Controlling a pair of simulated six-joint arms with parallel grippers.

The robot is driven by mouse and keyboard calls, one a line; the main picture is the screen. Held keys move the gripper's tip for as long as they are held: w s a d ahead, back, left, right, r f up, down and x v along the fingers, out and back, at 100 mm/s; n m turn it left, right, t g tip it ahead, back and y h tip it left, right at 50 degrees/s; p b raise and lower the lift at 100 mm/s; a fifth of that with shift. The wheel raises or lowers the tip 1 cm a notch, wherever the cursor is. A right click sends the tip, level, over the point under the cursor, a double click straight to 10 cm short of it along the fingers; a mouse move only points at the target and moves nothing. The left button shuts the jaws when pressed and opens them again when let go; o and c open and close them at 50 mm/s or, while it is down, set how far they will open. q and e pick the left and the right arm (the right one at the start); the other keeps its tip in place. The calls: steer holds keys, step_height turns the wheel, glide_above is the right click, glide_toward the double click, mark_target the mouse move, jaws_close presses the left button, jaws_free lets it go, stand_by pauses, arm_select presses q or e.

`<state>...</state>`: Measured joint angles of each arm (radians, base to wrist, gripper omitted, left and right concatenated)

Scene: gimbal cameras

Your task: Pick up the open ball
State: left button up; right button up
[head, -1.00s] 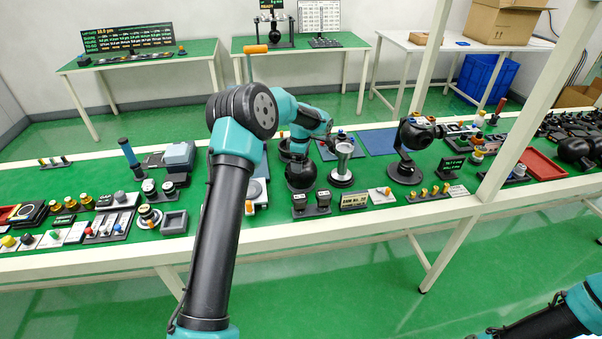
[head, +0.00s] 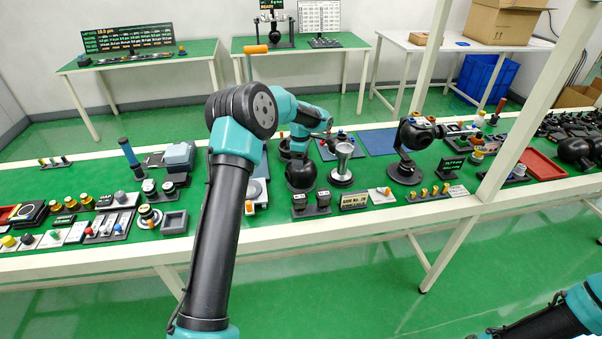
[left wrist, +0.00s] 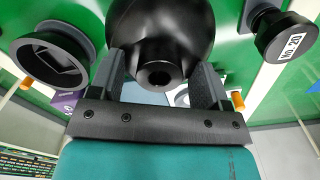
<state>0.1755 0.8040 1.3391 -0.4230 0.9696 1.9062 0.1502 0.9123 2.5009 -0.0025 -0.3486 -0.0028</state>
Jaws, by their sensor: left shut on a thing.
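In the head view the left gripper (head: 298,154) is partly hidden by my arm. I cannot tell whether the ball touches the bench. My right gripper is not in view.
A black camera gimbal (head: 405,155) stands right of the cup. Small blocks (head: 311,204) and a label plate (head: 354,201) line the front edge. A blue mat (head: 379,142) lies behind. A white post (head: 500,140) rises at the right.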

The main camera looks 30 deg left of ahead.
arm_select(q)
steer(key=shift+s+d+f, duration=0.1)
steer(key=shift+s+f, duration=0.15)
steer(key=shift+f, duration=0.3)
steer(key=c, duration=0.6)
steer(key=shift+r, duration=0.15)
jaws_close()
step_height(320, 180, up, 10)
steer(key=shift+w+r, duration=0.15)
steer(key=shift+w, duration=0.05)
